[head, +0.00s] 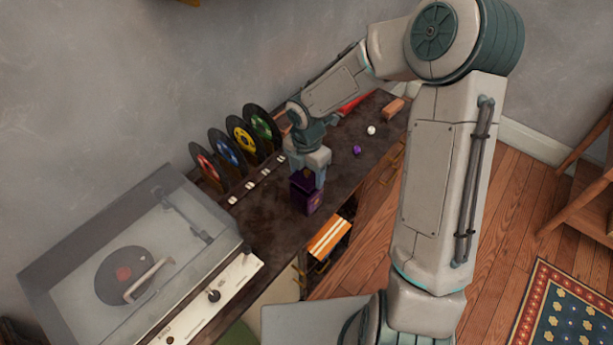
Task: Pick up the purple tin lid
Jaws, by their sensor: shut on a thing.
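The purple tin (306,201) stands upright on the dark cabinet top, near its front edge. Its purple lid (303,181) is at the top of the tin, between the fingers of my gripper (308,176). My gripper points down from above and is shut on the lid. The fingers and wrist hide part of the lid. I cannot tell from this view whether there is a gap between lid and tin.
A record player (135,262) with a clear cover stands left on the cabinet (262,226). Several coloured records (243,139) stand in a row behind the tin. A small purple ball (357,150) and a white one (371,130) lie to the right.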

